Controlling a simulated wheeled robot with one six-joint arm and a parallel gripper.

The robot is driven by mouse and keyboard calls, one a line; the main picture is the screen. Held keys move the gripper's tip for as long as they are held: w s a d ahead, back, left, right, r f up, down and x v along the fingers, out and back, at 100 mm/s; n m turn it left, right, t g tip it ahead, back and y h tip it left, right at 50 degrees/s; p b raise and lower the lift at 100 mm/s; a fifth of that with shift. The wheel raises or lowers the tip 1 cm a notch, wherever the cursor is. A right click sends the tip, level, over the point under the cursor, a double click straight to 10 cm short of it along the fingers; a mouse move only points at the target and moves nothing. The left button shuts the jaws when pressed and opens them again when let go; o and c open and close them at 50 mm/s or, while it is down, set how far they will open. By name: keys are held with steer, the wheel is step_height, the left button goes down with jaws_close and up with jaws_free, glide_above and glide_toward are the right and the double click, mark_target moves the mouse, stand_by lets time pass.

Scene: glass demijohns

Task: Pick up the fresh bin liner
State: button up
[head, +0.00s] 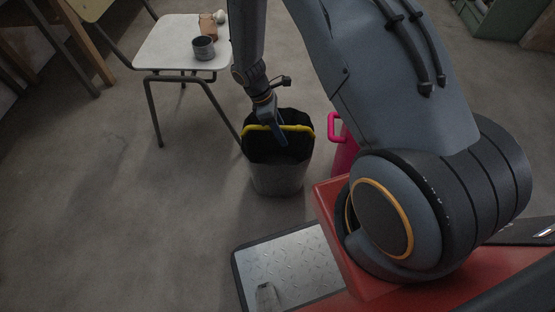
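A black liner (260,150) with a yellow band (292,128) along its top sits inside a grey bin (280,181) on the floor. I cannot tell whether this is the fresh bin liner. A small pale, rolled or folded item (266,297) lies on the metal tread plate at the bottom; what it is remains unclear. My gripper (279,137) points down over the bin's mouth, in front of the yellow band. Whether its fingers touch the band, or are open or shut, does not show at this angle.
A chair with a white seat (165,48) stands at upper left, holding a dark grey cup (203,48) and a brown item (208,26). A pink-handled container (343,150) stands right of the bin, partly behind my arm. The concrete floor at left is clear.

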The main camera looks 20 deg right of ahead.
steer(key=shift+s+d+f, duration=0.25)
steer(key=shift+f, duration=0.4)
jaws_close()
